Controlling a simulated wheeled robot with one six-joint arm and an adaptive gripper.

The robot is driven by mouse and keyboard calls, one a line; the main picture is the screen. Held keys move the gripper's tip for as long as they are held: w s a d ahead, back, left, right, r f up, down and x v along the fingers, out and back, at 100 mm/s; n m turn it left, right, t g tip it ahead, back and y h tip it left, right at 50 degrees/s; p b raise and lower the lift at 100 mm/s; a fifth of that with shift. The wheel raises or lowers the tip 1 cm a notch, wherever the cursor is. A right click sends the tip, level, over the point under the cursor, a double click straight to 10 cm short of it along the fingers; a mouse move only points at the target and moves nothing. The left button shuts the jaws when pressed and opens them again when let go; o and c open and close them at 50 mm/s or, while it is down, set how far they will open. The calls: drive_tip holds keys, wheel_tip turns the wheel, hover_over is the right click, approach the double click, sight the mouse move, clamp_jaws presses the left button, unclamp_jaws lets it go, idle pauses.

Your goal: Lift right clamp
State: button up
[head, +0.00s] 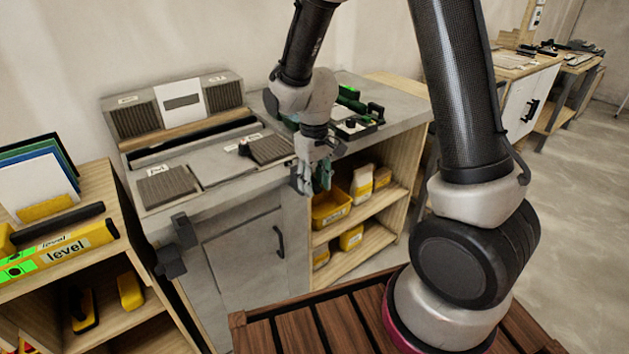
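My gripper (313,182) points down at the front edge of the grey workbench (225,207), right of its middle. Its fingers are small here, and I cannot tell whether they are open or shut. A teal-green part (323,178) shows at the fingers; whether it belongs to the gripper is unclear. A small dark piece (296,184) shows just left of the fingers and may be part of the right clamp, which is otherwise hidden behind the gripper. A dark grey clamp (184,231) sits at the bench's left front edge, well apart from my gripper.
Tiles (167,187) lie on the bench top. A green-and-black tool (352,122) lies at the back right. A yellow level (70,245) rests on the left shelf unit. The wooden slatted deck (300,335) is in front.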

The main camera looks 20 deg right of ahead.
clamp_jaws()
